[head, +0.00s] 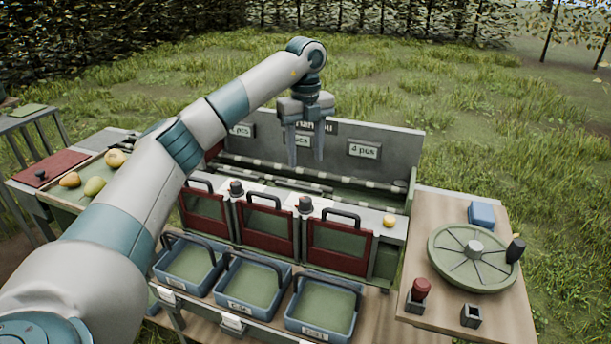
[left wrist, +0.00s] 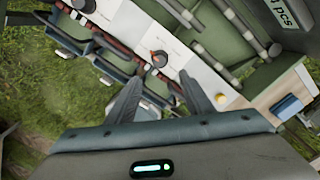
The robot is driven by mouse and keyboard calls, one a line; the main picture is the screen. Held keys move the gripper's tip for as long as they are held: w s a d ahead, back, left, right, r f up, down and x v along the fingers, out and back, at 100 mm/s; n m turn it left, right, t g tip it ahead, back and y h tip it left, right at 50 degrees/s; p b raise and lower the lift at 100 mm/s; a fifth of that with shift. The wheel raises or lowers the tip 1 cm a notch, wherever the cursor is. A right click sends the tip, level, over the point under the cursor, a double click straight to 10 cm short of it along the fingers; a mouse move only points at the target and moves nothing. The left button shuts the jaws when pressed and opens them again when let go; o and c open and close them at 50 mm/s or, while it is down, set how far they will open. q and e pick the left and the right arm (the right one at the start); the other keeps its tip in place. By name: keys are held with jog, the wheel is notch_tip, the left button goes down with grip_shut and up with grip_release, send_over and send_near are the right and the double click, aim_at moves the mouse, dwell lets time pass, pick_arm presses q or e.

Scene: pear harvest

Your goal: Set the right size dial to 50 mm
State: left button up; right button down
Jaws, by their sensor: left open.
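The right size dial (head: 305,204) is a dark round knob on the white strip behind the red-framed gates. In the left wrist view the same dial (left wrist: 159,59) shows as a dark knob with a red mark on a white plate. Its scale is too small to read. The left size dial (head: 236,187) stands further left on the strip. My left gripper (head: 305,161) is open and empty, fingers pointing down, above the right dial and apart from it. In the left wrist view the dial lies just beyond the gap between my fingertips (left wrist: 160,77). My right gripper is out of view.
Three red-framed gates (head: 265,222) with dark handles stand in front of the strip, with blue bins (head: 321,308) below. A yellow knob (head: 389,221) sits at the strip's right end. A green turntable (head: 472,260) is at right. Rails and a signed back panel (head: 390,140) lie behind.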

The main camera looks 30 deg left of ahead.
pick_arm(q)
notch_tip(320, 180, up, 5)
jog(key=shift+f, duration=0.2)
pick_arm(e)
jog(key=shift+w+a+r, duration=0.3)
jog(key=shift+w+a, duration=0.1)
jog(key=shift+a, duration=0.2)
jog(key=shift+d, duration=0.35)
pick_arm(q)
jog(key=shift+s, duration=0.1)
